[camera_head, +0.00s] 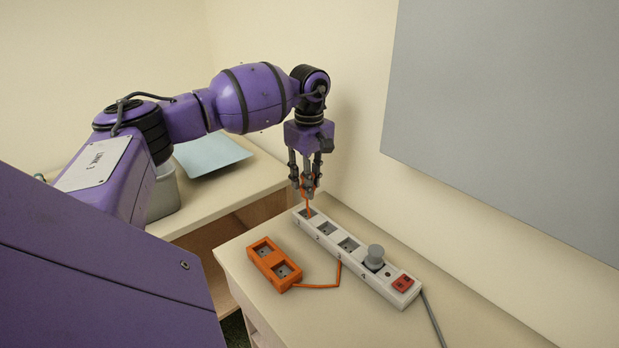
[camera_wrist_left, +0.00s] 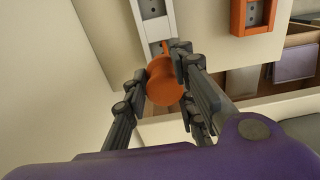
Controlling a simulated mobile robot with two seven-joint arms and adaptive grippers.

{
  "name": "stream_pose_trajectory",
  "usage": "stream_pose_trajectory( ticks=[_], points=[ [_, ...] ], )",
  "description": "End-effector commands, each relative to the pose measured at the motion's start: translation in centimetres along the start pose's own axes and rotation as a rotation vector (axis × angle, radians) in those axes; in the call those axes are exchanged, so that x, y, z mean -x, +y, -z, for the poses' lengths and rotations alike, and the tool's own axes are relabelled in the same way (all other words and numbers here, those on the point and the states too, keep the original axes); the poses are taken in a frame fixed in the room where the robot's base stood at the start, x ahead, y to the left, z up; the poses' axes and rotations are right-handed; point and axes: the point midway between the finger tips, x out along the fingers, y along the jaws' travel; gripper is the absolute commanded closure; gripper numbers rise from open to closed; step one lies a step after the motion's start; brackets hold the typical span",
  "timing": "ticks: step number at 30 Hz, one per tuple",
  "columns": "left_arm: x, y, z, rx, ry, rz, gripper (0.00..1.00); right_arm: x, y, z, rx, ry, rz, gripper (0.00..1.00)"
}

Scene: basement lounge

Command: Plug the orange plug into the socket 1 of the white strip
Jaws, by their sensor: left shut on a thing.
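The white strip (camera_head: 358,254) lies on the tabletop along the wall. Its socket 1 (camera_head: 307,213) is the empty one at the far left end. Sockets 2 and 3 are also empty. A grey plug (camera_head: 374,257) sits in socket 4. My left gripper (camera_head: 307,192) points down above the socket 1 end, shut on the orange plug (camera_wrist_left: 164,84). In the head view the fingers mostly hide the plug, and an orange cord shows below them. In the left wrist view the strip (camera_wrist_left: 150,32) runs past the plug; contact between them cannot be told. My right gripper is out of view.
An orange two-socket block (camera_head: 273,264) lies left of the strip, its cord running to the strip's side. A red switch (camera_head: 403,283) and grey cable (camera_head: 433,318) are at the strip's near end. A grey panel (camera_head: 510,120) hangs on the wall.

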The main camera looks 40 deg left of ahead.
Motion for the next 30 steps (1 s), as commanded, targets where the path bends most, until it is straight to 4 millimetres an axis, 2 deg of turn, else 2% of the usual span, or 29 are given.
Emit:
stream_pose_trajectory(
  ticks=[12, 30],
  points=[
    [-3.3, -0.1, 0.0, 0.001, 0.0, 0.003, 1.0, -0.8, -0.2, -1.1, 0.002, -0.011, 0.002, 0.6],
    [-7.0, 0.0, 0.0, 0.0, 0.0, 0.0, 1.0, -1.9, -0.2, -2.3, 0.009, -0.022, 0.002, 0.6]
  ],
)
